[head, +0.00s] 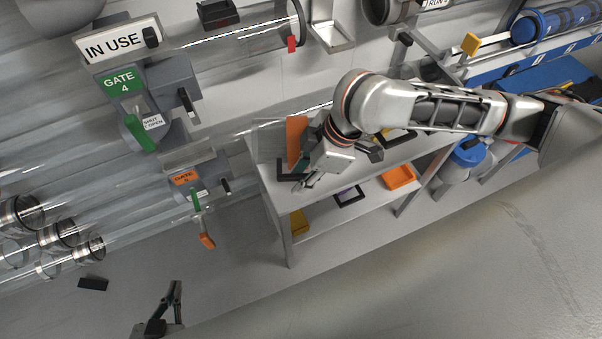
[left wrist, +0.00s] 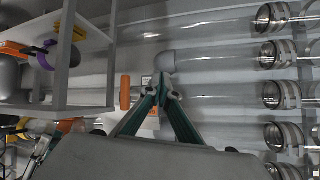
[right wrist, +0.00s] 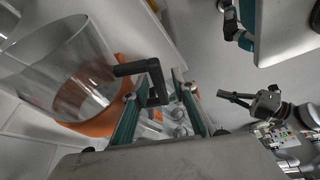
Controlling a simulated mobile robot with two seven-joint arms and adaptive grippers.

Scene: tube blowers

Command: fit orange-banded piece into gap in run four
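The orange-banded piece, a clear tube section with an orange ring (head: 296,140), is on the bench; the right wrist view shows its tube (right wrist: 62,75) and black bent handle (right wrist: 157,88). My right gripper (head: 302,182) has its fingers apart with the handle between them (right wrist: 166,72); a space shows beside the handle. My left gripper (head: 174,287) is low and away from the bench. Its fingertips meet with nothing visible between them (left wrist: 160,82). A clear tube ends at a dark ring (head: 298,20), with an open space before a grey coupling (head: 385,10); the run label is cut off.
A green GATE 4 plate (head: 121,82) and an IN USE sign (head: 115,44) sit on the upper tubes. A lower gate has an orange label (head: 184,178). Blue canisters (head: 468,153) stand right.

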